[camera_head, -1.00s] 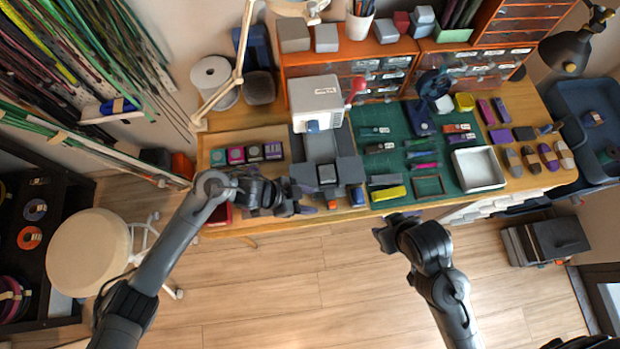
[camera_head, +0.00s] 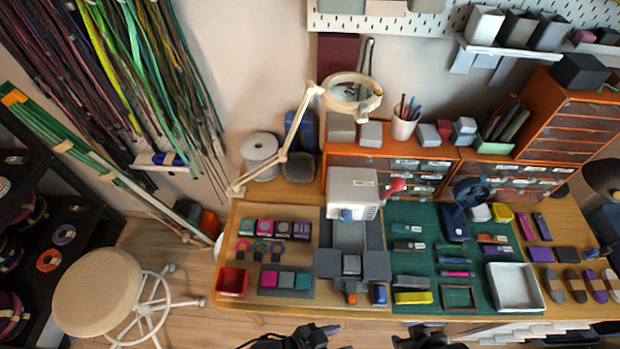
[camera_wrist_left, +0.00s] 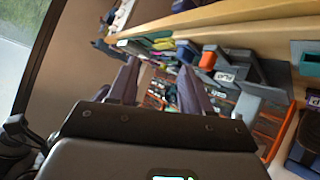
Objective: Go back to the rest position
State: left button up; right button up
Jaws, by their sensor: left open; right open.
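My left gripper (camera_head: 328,334) shows at the bottom edge of the head view, off the front of the workbench (camera_head: 290,313). Its arm is mostly out of frame. In the left wrist view its two purple-grey fingers (camera_wrist_left: 160,84) stand apart with nothing between them. My right gripper (camera_head: 424,333) is also at the bottom edge, right of the left one and clear of the bench. It looks dark and is partly cut off, with its jaws apart and no object visible in them.
On the bench are a grey braiding fixture (camera_head: 350,235), a green mat (camera_head: 425,270), a white tray (camera_head: 541,305) and a red bin (camera_head: 232,282). A magnifier lamp (camera_head: 293,120) stands behind. A round stool (camera_head: 97,278) is at the left, with floor beside it.

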pick_arm(q)
jog(key=a+r+n+y, duration=0.4)
jog(key=a+n+y, duration=0.1)
jog(key=a, duration=0.9)
jog(key=a+r+n+y, duration=0.4)
jog(key=a+n+y, duration=0.15)
jog(key=a, duration=0.95)
notch_tip(320, 180, up, 24)
jog(key=s+m+p, duration=0.1)
jog(key=p, duration=2.4)
notch_tip(320, 180, down, 56)
jog(key=b, duration=5.5)
jog(key=shift+d+r+t+b, duration=0.25)
jog(key=shift+d+t+b, duration=0.05)
jog(key=shift+b, duration=0.1)
jog(key=shift+r, duration=0.1)
